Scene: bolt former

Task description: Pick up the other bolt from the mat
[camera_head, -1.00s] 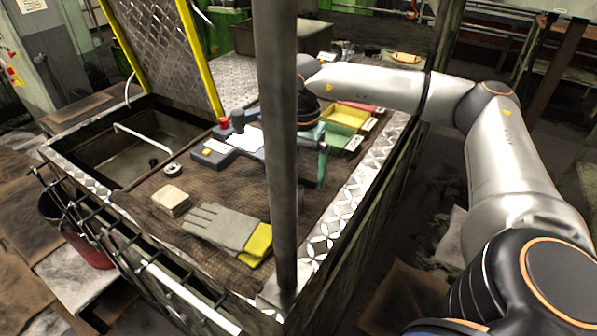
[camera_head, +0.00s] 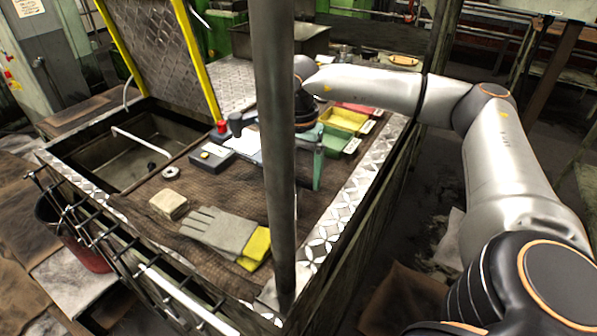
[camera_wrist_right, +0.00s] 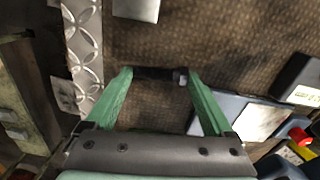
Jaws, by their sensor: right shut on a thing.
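My right gripper (camera_head: 318,188) reaches over the brown mat (camera_head: 200,185), partly hidden behind the grey post in the head view. In the right wrist view its two green fingers (camera_wrist_right: 157,75) are closed on a dark bolt (camera_wrist_right: 155,73), which lies crosswise between the fingertips. The bolt appears held above the mat, which shows bare around it. My left gripper is not in view.
The grey post (camera_head: 277,160) stands in front of the bench. Gloves (camera_head: 220,232), a tan block (camera_head: 169,204), a dark box (camera_head: 212,156) and a red button (camera_head: 221,127) are on the bench. Green and yellow bins (camera_head: 343,120) stand behind the gripper. A sink (camera_head: 130,150) is at left.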

